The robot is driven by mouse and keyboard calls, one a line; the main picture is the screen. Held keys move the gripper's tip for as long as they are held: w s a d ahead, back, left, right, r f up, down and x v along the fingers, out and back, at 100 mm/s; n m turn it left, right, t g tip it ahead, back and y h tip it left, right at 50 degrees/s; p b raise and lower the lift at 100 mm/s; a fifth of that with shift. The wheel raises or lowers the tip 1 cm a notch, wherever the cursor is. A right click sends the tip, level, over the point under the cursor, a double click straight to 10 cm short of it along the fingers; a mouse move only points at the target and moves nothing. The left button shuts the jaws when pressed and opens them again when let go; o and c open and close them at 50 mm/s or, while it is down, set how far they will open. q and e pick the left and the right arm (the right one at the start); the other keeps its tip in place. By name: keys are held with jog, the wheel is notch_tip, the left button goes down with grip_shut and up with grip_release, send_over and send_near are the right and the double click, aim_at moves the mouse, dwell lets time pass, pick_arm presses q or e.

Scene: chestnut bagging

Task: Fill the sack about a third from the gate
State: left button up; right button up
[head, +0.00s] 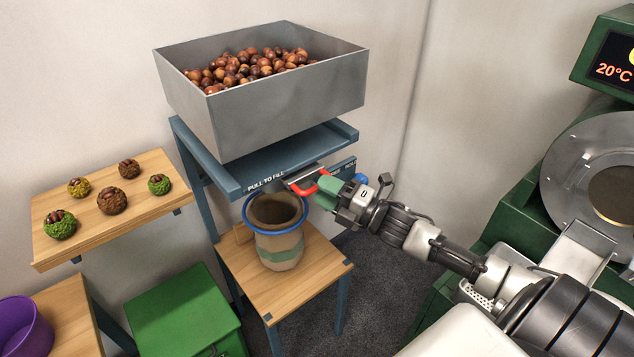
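A grey metal hopper (275,107) full of brown chestnuts (245,70) sits on a blue stand (240,183). Below it is a gate with a red handle (300,188) and the label "PULL TO FILL". An open sack (279,245) with a blue rim stands upright under the gate on a small wooden shelf; I see no chestnuts in its dark inside. My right gripper (325,190) is at the red handle, its green fingers around or against it; whether they are closed on it is hard to tell. My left gripper is not in view.
A wooden shelf (95,222) at left holds several green and brown chestnut burs. A green cabinet (185,315) and a purple bucket (20,325) stand below. A green machine (510,215) with a temperature display fills the right side. Dark floor shows between.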

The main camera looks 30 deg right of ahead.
jog(key=shift+x, duration=1.2)
grip_shut()
